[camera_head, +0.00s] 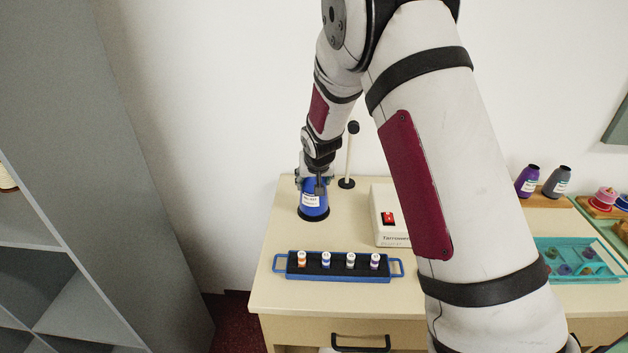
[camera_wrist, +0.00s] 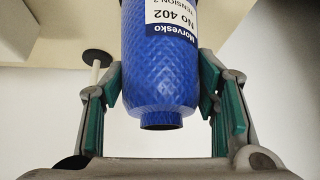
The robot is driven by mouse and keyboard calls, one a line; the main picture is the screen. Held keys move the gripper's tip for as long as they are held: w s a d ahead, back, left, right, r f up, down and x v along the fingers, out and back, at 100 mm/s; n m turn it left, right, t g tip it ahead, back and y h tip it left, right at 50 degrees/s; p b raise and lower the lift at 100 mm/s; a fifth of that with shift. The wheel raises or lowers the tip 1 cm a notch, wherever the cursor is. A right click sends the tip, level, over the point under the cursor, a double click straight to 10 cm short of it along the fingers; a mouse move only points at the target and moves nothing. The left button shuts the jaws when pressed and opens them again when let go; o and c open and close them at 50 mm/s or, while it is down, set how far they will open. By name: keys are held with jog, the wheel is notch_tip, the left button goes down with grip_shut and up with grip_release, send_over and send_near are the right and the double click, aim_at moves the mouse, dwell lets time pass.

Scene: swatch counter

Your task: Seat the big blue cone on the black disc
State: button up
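The big blue cone (camera_head: 313,207) stands upright at the back left of the counter, with a white label on its side. In the wrist view the cone (camera_wrist: 160,85) fills the middle, its narrow neck toward me. My gripper (camera_head: 314,183) is at the cone's upper part, pointing down. In the wrist view my gripper (camera_wrist: 160,75) has its green pads along both sides of the cone, apparently touching. The black disc (camera_head: 314,218) shows only as a dark rim around the cone's base; whether the base touches it cannot be told.
A post (camera_head: 349,155) with a black knob and base stands just right behind the cone. A cream switch box (camera_head: 386,205) is to its right. A blue tray (camera_head: 283,272) with several small spools lies in front. My arm hides the counter's middle. Grey shelving (camera_head: 120,150) stands left.

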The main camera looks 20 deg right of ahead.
jog(key=o, duration=0.4)
jog(key=v, duration=1.2)
jog(key=s+d+r, duration=0.2)
jog(key=s+r, duration=0.9)
jog(key=s, duration=1.1)
jog(key=s+r+n+g, duration=0.1)
jog(key=s, duration=0.6)
jog(key=s+r+n+y, duration=0.1)
jog(key=s, duration=0.5)
jog(key=shift+s+a+r, duration=0.2)
jog(key=shift+s+a, duration=0.15)
jog(key=shift+s, duration=0.05)
